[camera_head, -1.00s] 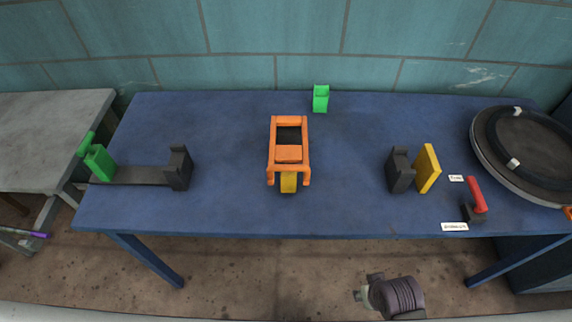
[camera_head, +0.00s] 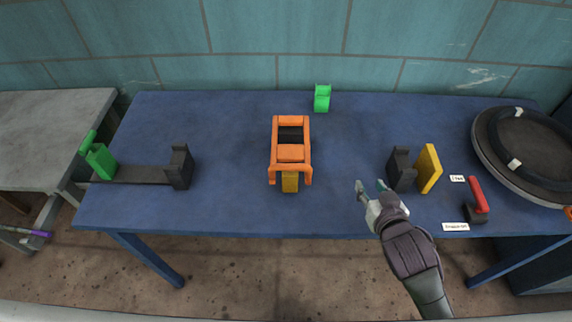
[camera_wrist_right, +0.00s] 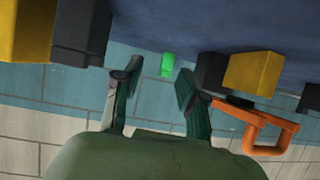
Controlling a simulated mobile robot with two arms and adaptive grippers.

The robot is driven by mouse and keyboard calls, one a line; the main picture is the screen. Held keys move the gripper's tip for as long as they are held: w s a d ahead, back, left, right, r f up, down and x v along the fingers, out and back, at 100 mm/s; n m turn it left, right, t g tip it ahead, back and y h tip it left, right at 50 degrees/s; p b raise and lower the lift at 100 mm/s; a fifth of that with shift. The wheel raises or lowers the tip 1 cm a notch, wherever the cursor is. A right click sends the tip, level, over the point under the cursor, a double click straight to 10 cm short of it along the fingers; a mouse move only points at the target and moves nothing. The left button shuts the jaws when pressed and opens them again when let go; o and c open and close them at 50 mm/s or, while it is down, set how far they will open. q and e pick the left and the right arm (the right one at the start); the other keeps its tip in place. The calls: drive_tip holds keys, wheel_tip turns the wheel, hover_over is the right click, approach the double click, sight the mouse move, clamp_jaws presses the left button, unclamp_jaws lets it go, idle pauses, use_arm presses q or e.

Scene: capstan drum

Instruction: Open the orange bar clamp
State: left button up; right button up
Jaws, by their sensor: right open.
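The orange bar clamp (camera_head: 276,146) stands near the middle of the blue table. Its frame surrounds a black part (camera_head: 290,133), and a yellow block (camera_head: 290,183) shows at its front. In the right wrist view, its orange loop (camera_wrist_right: 253,132) is at the right, beside a yellow block and a black block. My right gripper (camera_head: 370,185) is open and empty, to the right of the clamp and apart from it, over the table's front part. Its spread fingers also show in the right wrist view (camera_wrist_right: 160,78). My left gripper is out of view.
A black block (camera_head: 401,170) and a yellow block (camera_head: 428,169) stand just right of my right gripper. A red-handled piece (camera_head: 478,195) and a round drum (camera_head: 535,150) are farther right.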

sight(278, 167)
drive_tip(key=w+a+r+n+t+y, duration=0.3)
drive_tip(key=w+a+r+n+y, duration=0.45)
drive_tip(key=y, duration=0.45)
drive_tip(key=s+d+n+g+y, duration=0.1)
drive_tip(key=s+n+g+y, duration=0.6)
drive_tip(key=g, duration=0.9)
drive_tip(key=shift+n+h, duration=0.55)
drive_tip(key=shift+h, duration=0.35)
drive_tip(key=a+p, duration=0.1)
drive_tip(key=a, duration=0.6)
drive_tip(key=a+p, duration=0.1)
drive_tip(key=a, duration=0.3)
drive_tip(key=shift+w+a+f+p, duration=0.3)
drive_tip(key=shift+w+p, duration=0.05)
drive_tip(key=shift+a+f, duration=0.1)
drive_tip(key=shift+a, duration=0.7)
clamp_jaws()
